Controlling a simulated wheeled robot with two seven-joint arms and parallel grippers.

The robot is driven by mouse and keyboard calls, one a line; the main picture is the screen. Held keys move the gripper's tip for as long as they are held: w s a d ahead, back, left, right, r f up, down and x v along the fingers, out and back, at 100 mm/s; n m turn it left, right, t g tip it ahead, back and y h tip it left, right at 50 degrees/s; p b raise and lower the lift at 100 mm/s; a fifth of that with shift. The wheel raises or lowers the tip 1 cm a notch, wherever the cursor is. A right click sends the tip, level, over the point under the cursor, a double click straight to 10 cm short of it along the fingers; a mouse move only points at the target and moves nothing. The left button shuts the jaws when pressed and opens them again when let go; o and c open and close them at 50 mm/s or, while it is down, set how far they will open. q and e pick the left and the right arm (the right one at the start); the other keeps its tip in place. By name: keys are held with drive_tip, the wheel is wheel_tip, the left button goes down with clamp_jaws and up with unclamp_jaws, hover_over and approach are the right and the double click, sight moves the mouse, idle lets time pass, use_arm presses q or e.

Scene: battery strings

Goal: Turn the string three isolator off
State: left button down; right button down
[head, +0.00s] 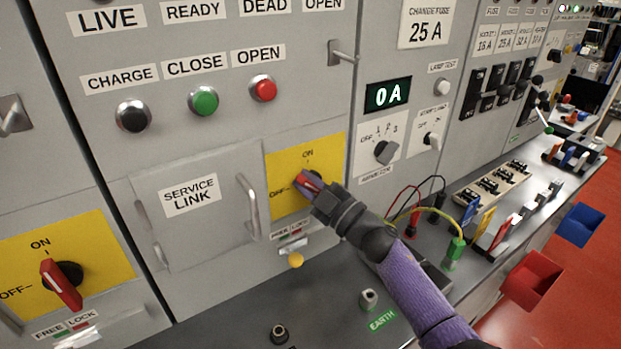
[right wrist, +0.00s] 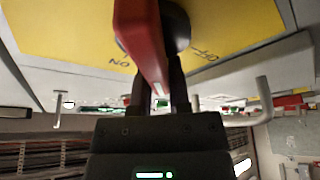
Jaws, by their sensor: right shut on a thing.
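A yellow plate (head: 283,165) marked ON at the top and OFF at the left carries a rotary isolator with a red handle (head: 311,181). My right gripper (head: 314,186) is shut on this handle. The handle's visible end tilts up and left, between the OFF and ON marks. The right wrist view shows the red handle (right wrist: 142,45) between the fingers, with the yellow plate (right wrist: 65,30) behind it. A second isolator with a red handle (head: 61,284) is on another yellow plate (head: 95,235) at the lower left, also tilted. No string number is readable. My left gripper is out of view.
A service link door (head: 185,225) with a bar handle (head: 249,205) is just left of the held isolator. Ammeter and test knobs (head: 385,152) are to the right. Leads and a green plug (head: 455,252) stand on the bench.

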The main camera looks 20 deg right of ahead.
drive_tip(key=n, duration=0.1)
drive_tip(key=n+g, duration=0.1)
drive_tip(key=n, duration=0.1)
drive_tip(key=shift+a+f+g+y+p, duration=0.2)
drive_tip(key=shift+f+g+y+p, duration=0.1)
drive_tip(key=shift+y, duration=0.1)
drive_tip(key=n, duration=0.2)
drive_tip(key=n+g, duration=0.1)
drive_tip(key=n, duration=0.1)
drive_tip(key=shift+a+f+p, duration=0.15)
drive_tip(key=shift+f+p, duration=0.2)
drive_tip(key=shift+p, duration=0.05)
drive_tip(key=shift+s+f+n+g+p, duration=0.15)
drive_tip(key=shift+n+g+p, duration=0.1)
drive_tip(key=shift+n, duration=0.3)
drive_tip(key=shift+w+f+n+g+p, duration=0.1)
drive_tip(key=shift+n+g, duration=0.15)
drive_tip(key=shift+n, duration=0.3)
drive_tip(key=shift+f+n, duration=0.2)
drive_tip(key=shift+n, duration=0.2)
drive_tip(key=shift+a+g, duration=0.1)
drive_tip(key=shift+g, duration=0.2)
drive_tip(key=c, duration=0.6)
unclamp_jaws()
